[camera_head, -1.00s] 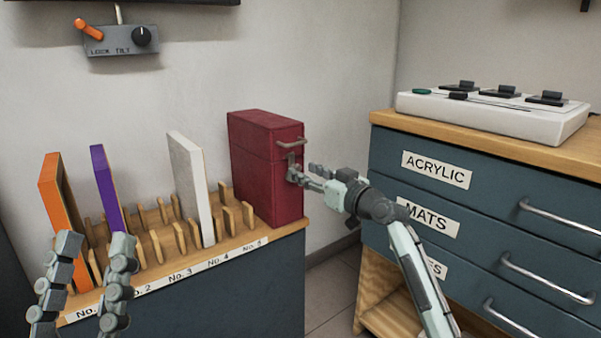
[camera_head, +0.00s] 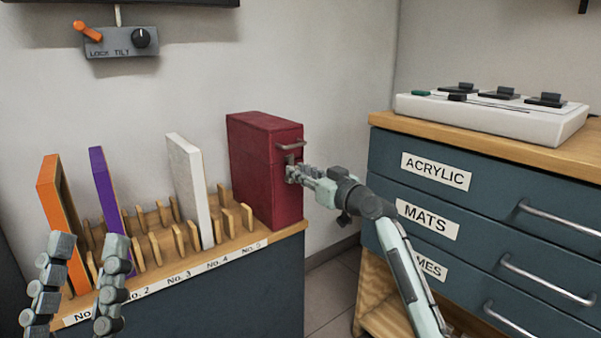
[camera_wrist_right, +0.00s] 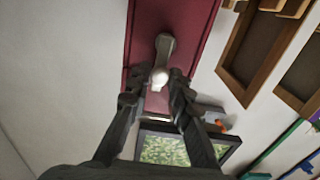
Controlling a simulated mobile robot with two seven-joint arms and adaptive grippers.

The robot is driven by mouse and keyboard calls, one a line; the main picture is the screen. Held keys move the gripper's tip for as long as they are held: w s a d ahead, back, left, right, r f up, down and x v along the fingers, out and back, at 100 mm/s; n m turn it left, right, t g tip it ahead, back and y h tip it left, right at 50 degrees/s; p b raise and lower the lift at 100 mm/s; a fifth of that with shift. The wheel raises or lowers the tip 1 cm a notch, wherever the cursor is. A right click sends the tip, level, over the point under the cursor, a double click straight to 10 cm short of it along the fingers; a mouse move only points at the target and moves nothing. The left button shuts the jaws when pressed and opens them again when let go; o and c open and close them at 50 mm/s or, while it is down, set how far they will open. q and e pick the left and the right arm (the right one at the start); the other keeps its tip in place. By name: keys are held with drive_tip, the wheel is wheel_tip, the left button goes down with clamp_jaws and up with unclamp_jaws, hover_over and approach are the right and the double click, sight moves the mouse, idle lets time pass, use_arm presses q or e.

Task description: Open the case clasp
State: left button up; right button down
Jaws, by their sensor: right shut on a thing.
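The dark red case (camera_head: 265,175) stands upright at the right end of the wooden rack. A metal handle (camera_head: 291,145) sticks out near the top of its narrow front face. The metal clasp (camera_head: 289,160) is just below it, partly hidden by my fingers. My right gripper (camera_head: 291,174) is at this face, shut on the clasp. In the right wrist view, the fingers (camera_wrist_right: 157,86) flank a pale knob end of a metal part against the red face (camera_wrist_right: 185,35). My left gripper (camera_head: 86,243) is open and empty in front of the rack's left end.
The slotted rack (camera_head: 235,250) holds orange (camera_head: 52,180), purple (camera_head: 106,190) and white (camera_head: 187,185) panels left of the case. A blue drawer cabinet (camera_head: 480,205) with a white control box (camera_head: 490,115) stands close on the right. A lock/tilt box (camera_head: 120,42) hangs on the wall.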

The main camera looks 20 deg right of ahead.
use_arm(q)
drive_tip(key=shift+w, duration=0.15)
use_arm(e)
drive_tip(key=shift+d, duration=0.1)
use_arm(q)
drive_tip(key=w+d+f+g+y+p, duration=0.15)
drive_tip(key=w+f+g+p, duration=0.25)
drive_tip(key=f+g, duration=0.4)
drive_tip(key=a+f+g+y+p, duration=0.2)
drive_tip(key=a+f+g+y, duration=0.2)
drive_tip(key=f, duration=0.8)
drive_tip(key=shift+s+a+f+g, duration=0.25)
drive_tip(key=shift+a+g, duration=0.05)
drive_tip(key=shift+a, duration=0.8)
use_arm(e)
drive_tip(key=shift+w+d+f+m, duration=0.2)
drive_tip(key=shift+d+f+m, duration=0.25)
drive_tip(key=shift+m, duration=2.1)
drive_tip(key=shift+w+d+f+m, duration=0.15)
drive_tip(key=shift+d+f+m, duration=0.3)
drive_tip(key=shift+m, duration=2.05)
drive_tip(key=shift+w+d+f+m, duration=0.25)
drive_tip(key=shift+d+m, duration=0.3)
drive_tip(key=shift+m, duration=2)
drive_tip(key=c, duration=1.4)
unclamp_jaws()
drive_tip(key=shift+f, duration=0.1)
